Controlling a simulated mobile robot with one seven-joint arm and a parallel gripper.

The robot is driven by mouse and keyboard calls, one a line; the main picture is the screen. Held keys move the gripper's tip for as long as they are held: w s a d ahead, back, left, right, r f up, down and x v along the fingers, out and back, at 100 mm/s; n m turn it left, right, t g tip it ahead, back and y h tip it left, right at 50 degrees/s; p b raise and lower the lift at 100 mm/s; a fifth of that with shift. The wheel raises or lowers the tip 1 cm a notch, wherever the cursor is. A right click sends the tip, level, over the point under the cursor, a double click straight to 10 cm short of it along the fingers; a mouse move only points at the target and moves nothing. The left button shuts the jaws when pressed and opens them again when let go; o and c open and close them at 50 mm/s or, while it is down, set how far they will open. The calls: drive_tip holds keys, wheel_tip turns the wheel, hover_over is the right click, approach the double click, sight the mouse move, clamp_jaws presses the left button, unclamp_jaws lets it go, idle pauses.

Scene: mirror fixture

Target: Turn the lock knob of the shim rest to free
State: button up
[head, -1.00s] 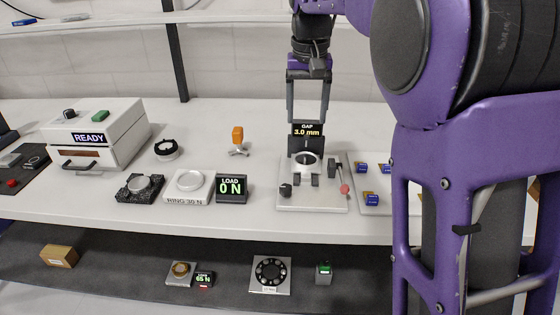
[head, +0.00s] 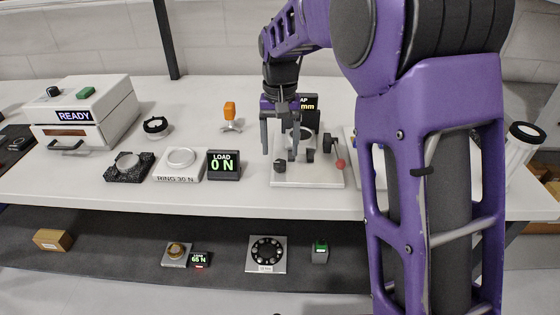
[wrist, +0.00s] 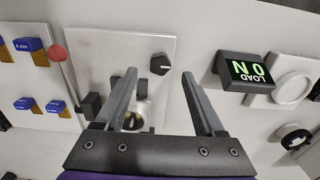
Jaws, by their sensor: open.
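The shim rest is a light metal plate (head: 310,180) with a dark upright, a GAP display (head: 309,101) partly hidden by my gripper, and a red-ended lever (head: 340,164). A black knob with a pale mark, seemingly the lock knob (head: 279,166), sits at the plate's front left. The knob also shows in the wrist view (wrist: 160,64). My gripper (head: 279,155) is open and empty, fingers pointing down above the knob. In the wrist view the knob lies between and slightly beyond the fingertips (wrist: 159,74). The round part on the rest is partly hidden by a finger.
A LOAD display (head: 224,165) reading 0 N and a ring fixture (head: 180,165) stand left of the rest. Blue-topped blocks (wrist: 28,45) lie on a neighbouring plate beyond the red-ended lever (wrist: 58,53). An orange-topped piece (head: 230,112) stands behind. Bare table lies behind it.

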sight(280, 162)
drive_tip(key=shift+f, duration=2.05)
clamp_jaws()
